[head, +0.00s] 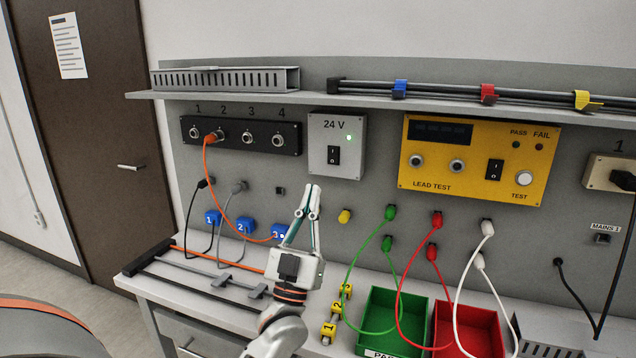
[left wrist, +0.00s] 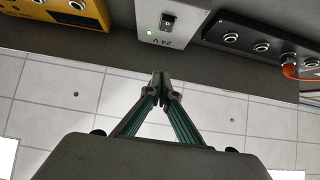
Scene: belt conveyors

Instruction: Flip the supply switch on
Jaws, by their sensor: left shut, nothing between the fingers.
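A small lamp (head: 348,138) beside the label looks green. In the left wrist view the switch (left wrist: 168,22) and green lamp (left wrist: 149,32) show upside down at the top. My left gripper (head: 313,190) is shut and empty, pointing up just below the box, apart from the switch. My right gripper does not show.
A black socket strip (head: 240,135) with an orange lead is left of the box. The yellow lead tester (head: 480,160) with its own switch is right. A shelf (head: 350,103) juts out above. Green, red and white leads hang right of my gripper, over green and red bins (head: 470,322).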

